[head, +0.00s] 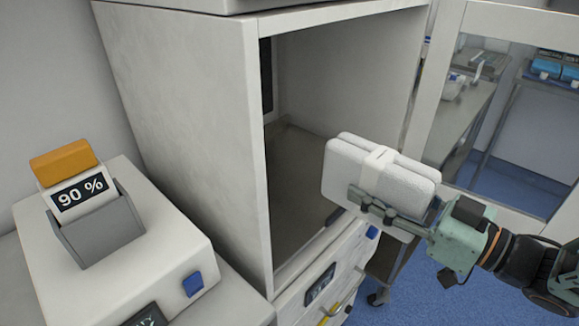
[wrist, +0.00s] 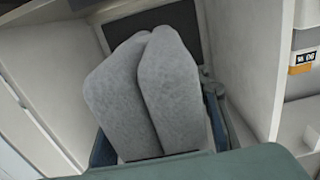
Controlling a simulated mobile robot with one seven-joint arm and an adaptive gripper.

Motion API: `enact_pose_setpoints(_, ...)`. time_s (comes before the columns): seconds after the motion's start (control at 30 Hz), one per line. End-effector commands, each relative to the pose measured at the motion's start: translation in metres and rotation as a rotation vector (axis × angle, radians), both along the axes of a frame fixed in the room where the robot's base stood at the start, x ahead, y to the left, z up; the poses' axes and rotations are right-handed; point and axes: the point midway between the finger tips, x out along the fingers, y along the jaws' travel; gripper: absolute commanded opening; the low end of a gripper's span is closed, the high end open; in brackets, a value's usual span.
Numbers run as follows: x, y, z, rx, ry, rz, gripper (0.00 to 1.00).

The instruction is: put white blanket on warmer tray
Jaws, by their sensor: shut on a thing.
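The white blanket (head: 378,172) is a thick folded bundle with a band around its middle. My gripper (head: 376,200) is shut on it and holds it in the air, in front of the right part of the open warmer cabinet. In the wrist view the blanket (wrist: 145,95) shows as two grey-white rolls side by side between the fingers. The warmer's inside floor (head: 295,180), which looks like the tray, is flat and bare where it shows. The blanket hides its right part. I cannot tell the exact gap between blanket and tray.
The cabinet's left wall (head: 190,130) and right wall (head: 350,75) bound the opening. Drawers (head: 335,285) are below it. A glass-paned door (head: 500,130) is at the right.

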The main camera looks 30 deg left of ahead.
Motion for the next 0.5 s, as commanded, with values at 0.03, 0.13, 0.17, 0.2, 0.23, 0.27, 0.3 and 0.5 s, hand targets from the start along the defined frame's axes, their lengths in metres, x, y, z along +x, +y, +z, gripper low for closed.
enact_pose_setpoints(0.03, 0.000, 0.000, 0.000, 0.001, -0.001, 0.000, 0.09)
enact_pose_setpoints(0.13, 0.002, 0.007, 0.000, 0.001, -0.002, 0.003, 0.09)
enact_pose_setpoints(0.17, 0.002, 0.012, 0.000, 0.000, -0.002, 0.005, 0.09)
enact_pose_setpoints(0.2, 0.004, 0.020, -0.001, 0.001, -0.002, 0.006, 0.09)
enact_pose_setpoints(0.23, 0.005, 0.026, -0.001, 0.001, -0.002, 0.008, 0.09)
enact_pose_setpoints(0.27, 0.007, 0.034, -0.001, 0.001, -0.002, 0.008, 0.09)
enact_pose_setpoints(0.3, 0.011, 0.045, -0.001, 0.001, -0.003, 0.008, 0.09)
enact_pose_setpoints(0.5, 0.026, 0.097, -0.002, 0.003, -0.002, 0.008, 0.09)
